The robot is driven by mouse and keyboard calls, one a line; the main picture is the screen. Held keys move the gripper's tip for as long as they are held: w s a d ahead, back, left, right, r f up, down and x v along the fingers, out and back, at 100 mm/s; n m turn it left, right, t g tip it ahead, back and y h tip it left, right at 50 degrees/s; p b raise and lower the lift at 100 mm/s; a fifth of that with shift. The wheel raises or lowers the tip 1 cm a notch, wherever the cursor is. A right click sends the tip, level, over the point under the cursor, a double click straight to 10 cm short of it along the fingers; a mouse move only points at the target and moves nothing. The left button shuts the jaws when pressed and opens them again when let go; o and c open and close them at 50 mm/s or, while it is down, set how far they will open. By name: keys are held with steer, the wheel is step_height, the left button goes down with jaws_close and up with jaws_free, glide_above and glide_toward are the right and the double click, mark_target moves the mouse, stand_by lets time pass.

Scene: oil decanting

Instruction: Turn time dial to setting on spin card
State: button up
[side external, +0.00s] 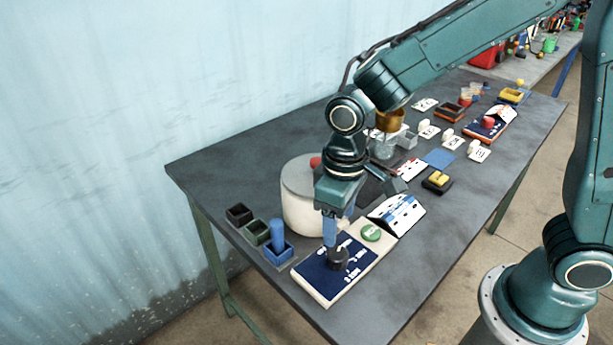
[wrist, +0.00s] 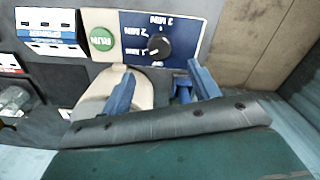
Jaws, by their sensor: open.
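The time dial (side external: 338,258) is a black round knob on a dark blue panel (side external: 325,280) with white minute marks. In the wrist view the dial (wrist: 158,46) sits beside upside-down labels reading 1, 2 and 3 MIN; where its pointer stands I cannot tell for sure. My gripper (side external: 331,240) points down just over the dial; in the wrist view its two blue fingers (wrist: 160,70) are apart, with the dial beyond their tips and nothing held. Which card is the spin card is unclear.
A green RUN button (side external: 371,232) is beside the dial. A pale drum (side external: 299,205) with a red knob stands close behind my gripper. A blue cylinder (side external: 277,234) stands in a blue cup to the left. A red and white card (side external: 411,169) lies farther back.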

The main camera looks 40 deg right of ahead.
steer(key=shift+r, duration=2.45)
steer(key=shift+d+r, duration=0.1)
steer(key=s+d+r+m+t, duration=0.2)
steer(key=s+d+r, duration=0.3)
steer(key=s+d, duration=0.2)
steer(key=s+d+r+m+t, duration=0.1)
steer(key=s+d+r+t, duration=0.2)
steer(key=s+d, duration=0.4)
steer(key=shift+r+m+t, duration=0.3)
steer(key=shift+r+m, duration=0.1)
steer(key=shift+r, duration=0.5)
steer(key=shift+c, duration=0.4)
